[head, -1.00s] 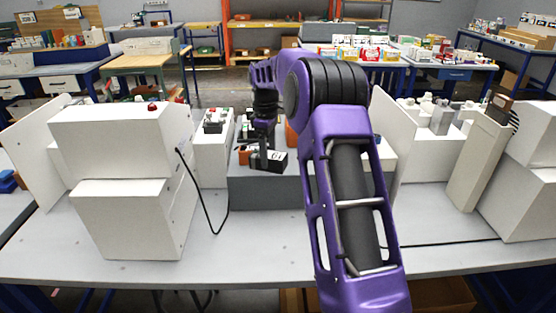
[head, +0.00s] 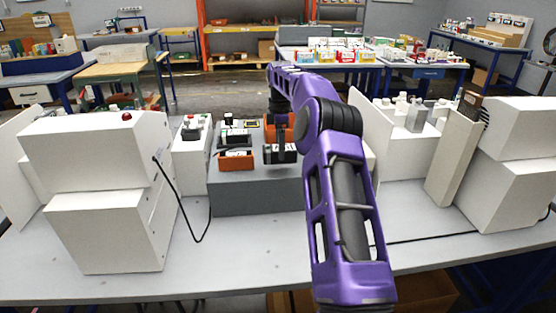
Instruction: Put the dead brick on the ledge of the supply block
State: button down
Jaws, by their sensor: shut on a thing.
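A small black brick with a white label (head: 280,154) shows at the front middle of a grey block (head: 250,198), which I take for the supply block. My gripper (head: 282,146) points down and is shut on this brick. Whether the brick touches the grey surface or hangs just above it I cannot tell. An orange tray (head: 236,165) with a dark labelled piece in it sits on the block to the left of the gripper. My arm hides the block's right part, and I cannot make out a ledge.
A white box with buttons (head: 190,150) stands left of the block. A large white cabinet (head: 105,205) with a black cable (head: 203,228) is nearer on the left. White panels (head: 452,160) and boxes stand on the right. The front of the table (head: 235,265) is clear.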

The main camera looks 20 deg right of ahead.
jog(key=shift+f, duration=1.75)
jog(key=shift+f, duration=0.2)
jog(key=shift+c, duration=0.2)
grip_release()
jog(key=shift+r, duration=0.1)
notch_tip(320, 180, up, 10)
jog(key=shift+f+p, duration=0.1)
jog(key=shift+p, duration=0.8)
jog(key=shift+r, duration=1.15)
